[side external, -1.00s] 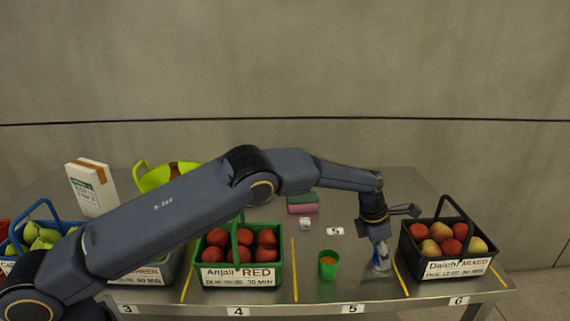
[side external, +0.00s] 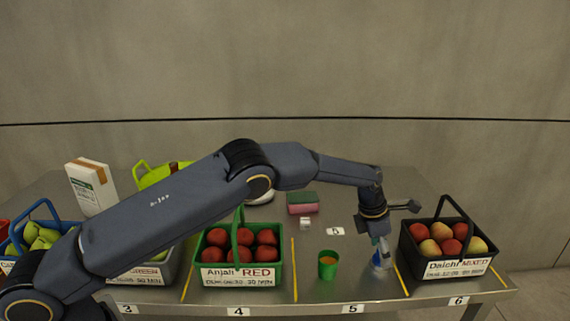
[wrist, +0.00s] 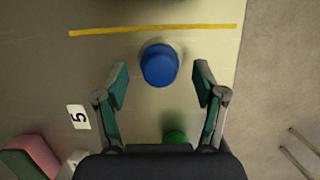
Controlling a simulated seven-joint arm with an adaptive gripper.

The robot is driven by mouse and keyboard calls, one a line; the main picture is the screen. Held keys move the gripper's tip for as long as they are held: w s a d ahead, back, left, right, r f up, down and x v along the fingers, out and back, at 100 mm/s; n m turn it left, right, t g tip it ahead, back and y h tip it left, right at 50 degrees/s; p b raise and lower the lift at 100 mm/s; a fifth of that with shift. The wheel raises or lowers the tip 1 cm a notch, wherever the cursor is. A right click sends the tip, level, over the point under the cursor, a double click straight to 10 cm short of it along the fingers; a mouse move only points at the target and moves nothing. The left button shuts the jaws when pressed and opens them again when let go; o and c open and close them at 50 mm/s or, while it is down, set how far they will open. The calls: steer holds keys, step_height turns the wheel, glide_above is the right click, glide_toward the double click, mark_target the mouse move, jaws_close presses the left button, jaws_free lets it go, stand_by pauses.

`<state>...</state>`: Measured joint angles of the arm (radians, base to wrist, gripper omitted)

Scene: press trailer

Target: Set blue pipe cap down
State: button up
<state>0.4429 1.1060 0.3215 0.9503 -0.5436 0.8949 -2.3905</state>
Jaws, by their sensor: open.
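The blue pipe cap (wrist: 160,64) shows in the wrist view as a round blue piece at the table surface, close to the yellow line. My gripper (wrist: 162,75) is open, with one finger on each side of the cap and a visible gap to each. In the side external view my gripper (side external: 381,262) points down near the table's front edge, between the green cup and the black basket. The cap is mostly hidden by the fingers there. I cannot tell how high the fingertips are above the table.
A green cup (side external: 328,265) stands left of my gripper. A black basket of mixed apples (side external: 447,267) stands close on the right, past a yellow line (side external: 400,278).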

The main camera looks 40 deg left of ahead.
steer(key=s+a+r+m, duration=0.1)
steer(key=s+a+r, duration=0.15)
steer(key=r, duration=0.55)
steer(key=s+a+r+m, duration=0.1)
steer(key=s+a+r, duration=0.15)
steer(key=r, duration=0.45)
steer(key=s+a+r+m+t, duration=0.1)
steer(key=s+a+r+m, duration=0.75)
steer(key=s+r, duration=0.2)
steer(key=s+a+f+m+t+y, duration=0.1)
steer(key=s+a+m, duration=0.3)
steer(key=s+m, duration=0.4)
steer(key=s+a+f+m+t+y, duration=0.1)
steer(key=s+a+m, duration=0.3)
steer(key=s, duration=1.2)
steer(key=m, duration=0.4)
steer(key=shift+a+f, duration=0.15)
steer(key=shift+f, duration=0.2)
